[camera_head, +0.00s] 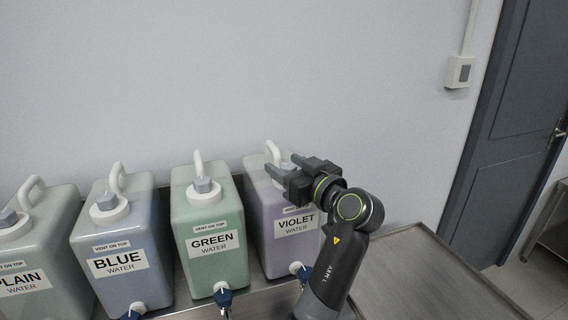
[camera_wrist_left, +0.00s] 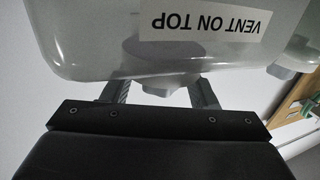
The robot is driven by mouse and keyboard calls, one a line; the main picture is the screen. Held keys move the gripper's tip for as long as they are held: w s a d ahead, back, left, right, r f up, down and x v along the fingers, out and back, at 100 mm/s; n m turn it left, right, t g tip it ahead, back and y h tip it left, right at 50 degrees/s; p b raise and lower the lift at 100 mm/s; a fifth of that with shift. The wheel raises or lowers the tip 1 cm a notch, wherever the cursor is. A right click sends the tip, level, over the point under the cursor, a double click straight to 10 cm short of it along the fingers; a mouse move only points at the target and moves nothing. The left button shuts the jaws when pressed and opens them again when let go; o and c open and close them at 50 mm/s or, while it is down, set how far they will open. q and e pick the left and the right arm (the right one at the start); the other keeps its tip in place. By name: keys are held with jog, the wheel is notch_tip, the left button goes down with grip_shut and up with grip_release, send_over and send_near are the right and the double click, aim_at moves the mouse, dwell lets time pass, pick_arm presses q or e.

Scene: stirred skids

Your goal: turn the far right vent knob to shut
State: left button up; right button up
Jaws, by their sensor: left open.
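The far right jug is the pale violet one labelled VIOLET WATER (camera_head: 279,239). Its vent knob is hidden in the head view behind my left gripper (camera_head: 283,166), which is over the jug's top. In the left wrist view, the gripper (camera_wrist_left: 160,94) is open. Its two grey fingers stand apart, with a small grey piece, apparently the vent knob (camera_wrist_left: 158,89), between them. I cannot tell whether the fingers touch it. The jug's VENT ON TOP label (camera_wrist_left: 201,20) appears upside down there. My right gripper is in neither view.
The green jug (camera_head: 208,268), blue jug (camera_head: 140,278) and plain jug (camera_head: 60,230) stand in a row to the left, each with a grey vent knob on top. The metal counter (camera_head: 425,275) is clear on the right. A wall is behind.

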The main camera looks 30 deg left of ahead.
pick_arm(q)
jog(key=shift+d, duration=0.1)
jog(key=shift+c, duration=0.3)
jog(key=c, duration=0.9)
jog(key=shift+m+t+h, duration=0.3)
jog(key=shift+m+t, duration=0.1)
jog(key=shift+t, duration=0.1)
jog(key=shift+s+m+t+h, duration=0.1)
jog(key=shift+m+t+h, duration=0.3)
jog(key=shift+m+t, duration=0.3)
jog(key=shift+r+m+t+h+p, duration=0.15)
jog(key=shift+m+t+h+p, duration=0.25)
jog(key=shift+m+t+h, duration=0.45)
jog(key=m+t+h+p, duration=0.2)
jog(key=t+h, duration=0.1)
jog(key=shift+r+p, duration=0.1)
jog(key=shift+p, duration=0.2)
jog(key=shift+m+t+h+p, duration=0.55)
jog(key=shift+m+t+h, duration=0.1)
jog(key=shift+m+h, duration=0.1)
